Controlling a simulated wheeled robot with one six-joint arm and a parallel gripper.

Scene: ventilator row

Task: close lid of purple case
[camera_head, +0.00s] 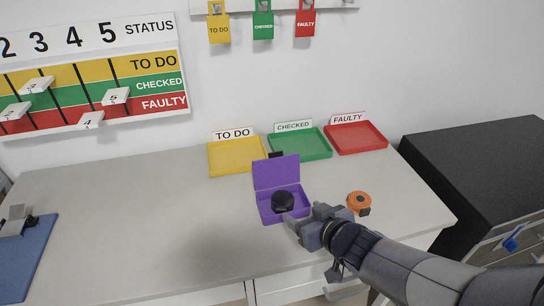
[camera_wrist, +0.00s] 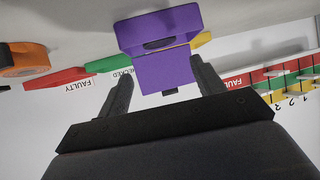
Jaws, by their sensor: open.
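The purple case (camera_head: 291,214) stands on the table in front of the yellow and green trays. Its lid (camera_head: 276,172) stands up at the back, open, with a small black tab at its top edge. A black round object (camera_head: 283,201) lies inside the case. My gripper (camera_head: 296,226) is open at the case's front right, close to it; whether it touches the case I cannot tell. In the wrist view, the case (camera_wrist: 158,28) and its lid (camera_wrist: 165,72) appear upside down, beyond and between my gripper's spread fingers (camera_wrist: 165,85).
Yellow (camera_head: 236,171), green (camera_head: 318,153) and red (camera_head: 373,145) trays stand along the back. A blue mat (camera_head: 30,262) lies far left. The table's left middle is clear. A black cabinet (camera_head: 480,170) stands right.

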